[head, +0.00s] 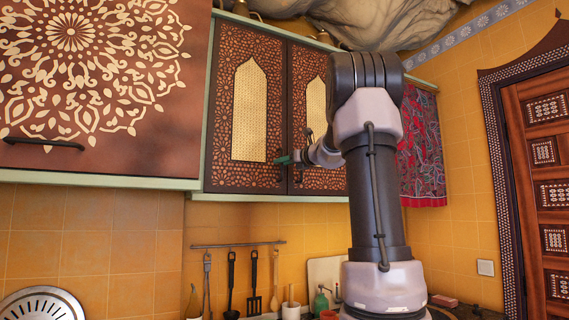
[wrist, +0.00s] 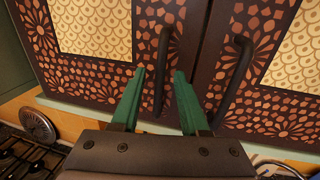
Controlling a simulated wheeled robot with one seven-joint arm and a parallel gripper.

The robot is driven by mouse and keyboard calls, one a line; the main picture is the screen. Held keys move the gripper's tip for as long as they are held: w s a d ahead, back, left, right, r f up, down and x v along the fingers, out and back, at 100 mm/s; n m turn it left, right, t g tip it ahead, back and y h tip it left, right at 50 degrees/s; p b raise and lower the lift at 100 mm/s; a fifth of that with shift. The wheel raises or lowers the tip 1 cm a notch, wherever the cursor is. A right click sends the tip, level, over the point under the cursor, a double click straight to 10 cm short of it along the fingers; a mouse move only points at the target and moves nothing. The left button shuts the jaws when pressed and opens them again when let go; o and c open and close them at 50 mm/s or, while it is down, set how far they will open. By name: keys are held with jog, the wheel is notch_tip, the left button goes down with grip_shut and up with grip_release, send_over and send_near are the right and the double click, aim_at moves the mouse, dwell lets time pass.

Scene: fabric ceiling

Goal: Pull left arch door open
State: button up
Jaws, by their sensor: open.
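The left arch door (head: 246,115) is a dark brown cabinet door with orange mosaic and a pale gold pointed-arch panel. It looks shut, beside the matching right arch door (head: 312,120). In the wrist view, the left door's dark curved handle (wrist: 161,70) stands upright near the seam, and the right door's handle (wrist: 236,75) is to its right. My gripper (wrist: 159,75) has two green fingers, open, one on each side of the left handle in the picture. I cannot tell how deep the handle sits between them. The head view shows the gripper (head: 284,159) side-on at the door's lower right.
A large patterned cabinet door (head: 90,75) with a dark bar handle is at the left. A red patterned cloth (head: 421,150) hangs at the right. Utensils (head: 231,280) hang below on a rail. A carved wooden door (head: 545,170) stands far right.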

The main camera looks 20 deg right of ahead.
grip_shut()
dwell(1.4)
